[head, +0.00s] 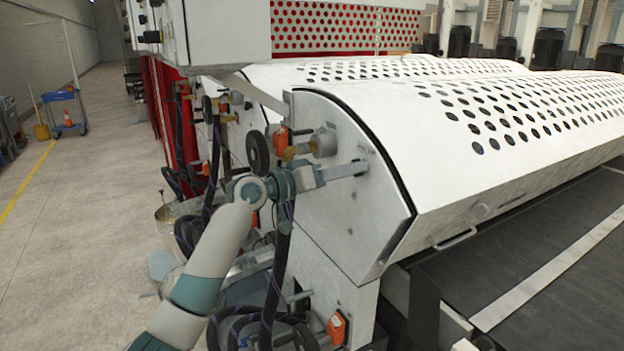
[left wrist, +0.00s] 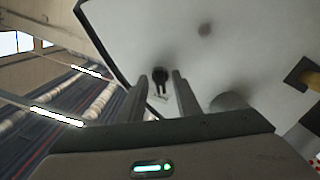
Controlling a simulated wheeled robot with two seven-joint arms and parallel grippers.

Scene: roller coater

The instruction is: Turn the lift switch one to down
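The lift switch (left wrist: 160,77) is a small black knob on the white end panel (head: 335,215) of the coater. In the left wrist view it shows between the two grey fingers, with a small pale label beside it. I cannot tell which way it is turned. My left gripper (head: 357,168) points at this panel with its fingertips at or very near the surface. It also shows in the left wrist view (left wrist: 159,78), with its fingers apart on either side of the knob. In the head view the gripper hides the switch. My right gripper is not in view.
A perforated white cover (head: 480,110) curves away behind the panel. A black handwheel (head: 257,152), orange boxes and dark hoses crowd the machine's side close to my left arm. A dark conveyor bed (head: 570,265) lies at right. The concrete aisle (head: 90,190) at left is mostly free.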

